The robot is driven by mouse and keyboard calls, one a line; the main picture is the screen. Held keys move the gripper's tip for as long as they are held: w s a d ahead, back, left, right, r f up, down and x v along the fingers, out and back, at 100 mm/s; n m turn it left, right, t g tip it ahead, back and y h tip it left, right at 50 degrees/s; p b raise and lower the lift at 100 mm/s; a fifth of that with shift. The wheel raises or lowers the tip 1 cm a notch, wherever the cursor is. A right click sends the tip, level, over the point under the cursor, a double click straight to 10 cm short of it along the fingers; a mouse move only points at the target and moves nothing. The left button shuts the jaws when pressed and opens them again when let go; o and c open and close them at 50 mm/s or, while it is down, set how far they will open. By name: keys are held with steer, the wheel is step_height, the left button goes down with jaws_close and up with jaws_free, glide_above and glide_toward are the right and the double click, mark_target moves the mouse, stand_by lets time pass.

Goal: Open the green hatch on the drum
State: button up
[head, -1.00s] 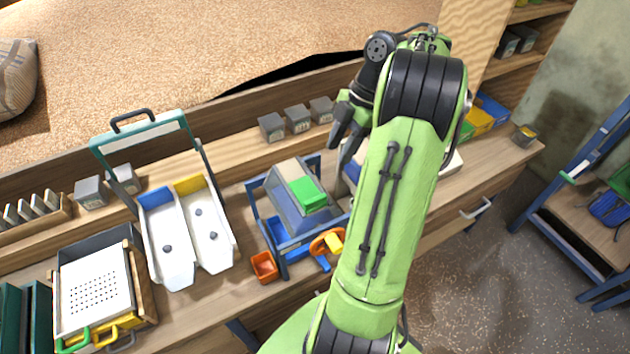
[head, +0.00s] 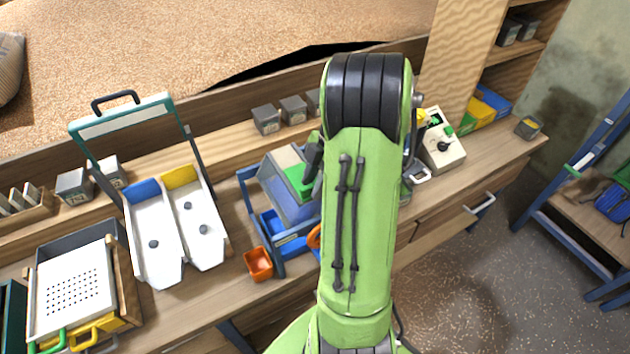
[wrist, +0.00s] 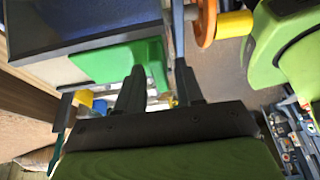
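The green hatch (head: 297,182) is on the grey-blue drum (head: 277,196) inside a blue frame, partly hidden by my gripper (head: 313,160) in the head view. In the wrist view the hatch (wrist: 112,62) lies against the drum's dark side (wrist: 80,22), with a green edge showing between my fingers. My gripper (wrist: 160,75) is open, its two fingers apart at the hatch's right end. I cannot tell whether either finger touches it. The hatch looks shut.
An orange wheel (wrist: 205,22) with a yellow handle (wrist: 235,24) is close to the right finger. An orange cup (head: 258,264) stands in front of the drum. A white two-channel chute (head: 152,240) is at the left, and a cream control box (head: 442,150) at the right.

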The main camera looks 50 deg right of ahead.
mark_target(293, 170)
jaws_close()
steer(key=w+p, duration=0.1)
steer(key=w, duration=0.1)
steer(key=w+d+p, duration=0.1)
steer(key=w+p, duration=0.1)
steer(key=w, duration=0.1)
steer(key=w+d+p, duration=0.1)
steer(key=w+p, duration=0.1)
steer(key=shift+w+d+r, duration=0.1)
steer(key=shift+w+d, duration=0.05)
steer(key=shift+w, duration=0.4)
steer(key=shift+o, duration=0.7)
jaws_free()
